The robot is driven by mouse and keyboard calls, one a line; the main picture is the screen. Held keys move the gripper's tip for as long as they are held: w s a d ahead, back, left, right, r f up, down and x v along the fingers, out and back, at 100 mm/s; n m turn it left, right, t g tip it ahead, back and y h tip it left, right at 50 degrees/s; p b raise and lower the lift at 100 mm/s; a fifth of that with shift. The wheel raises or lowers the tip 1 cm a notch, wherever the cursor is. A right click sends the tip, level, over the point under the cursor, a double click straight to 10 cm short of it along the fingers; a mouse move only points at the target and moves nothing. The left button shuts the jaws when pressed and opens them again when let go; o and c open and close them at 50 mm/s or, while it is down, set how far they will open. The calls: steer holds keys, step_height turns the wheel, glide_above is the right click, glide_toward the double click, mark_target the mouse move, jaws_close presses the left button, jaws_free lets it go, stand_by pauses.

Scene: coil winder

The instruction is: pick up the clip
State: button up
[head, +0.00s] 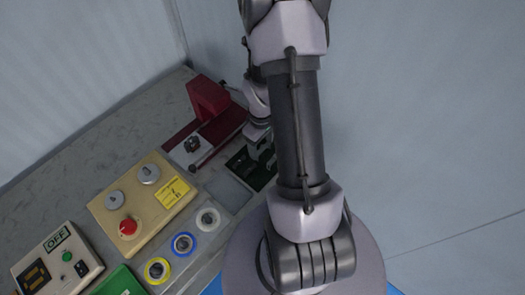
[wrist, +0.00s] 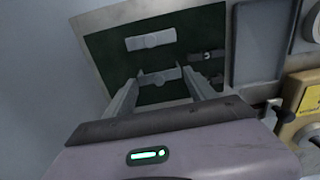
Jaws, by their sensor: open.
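A dark green tray (wrist: 105,60) lies below my gripper (wrist: 161,77) in the wrist view. It holds two pale grey flat pieces, a far one (wrist: 150,41) and a near one (wrist: 158,75), and a small dark-and-silver piece (wrist: 208,55) at the right. I cannot tell for certain which is the clip. My gripper is open and nothing is held. The near grey piece shows between its fingertips; the height gap is unclear. In the head view the tray (head: 238,163) is partly covered by my arm, and the fingers are hard to make out.
A red machine (head: 208,98) stands behind the tray. A beige panel with a red button (head: 128,227), coloured rings such as a blue one (head: 183,244), and an OFF box (head: 57,240) lie to the left. The bench's back-left area is clear.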

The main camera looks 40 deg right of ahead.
step_height(320, 180, down, 2)
steer(key=shift+f, duration=0.25)
steer(key=shift+r, duration=0.15)
steer(key=shift+c, duration=0.9)
steer(key=c, duration=0.8)
step_height(320, 180, up, 18)
steer(key=p, duration=0.6)
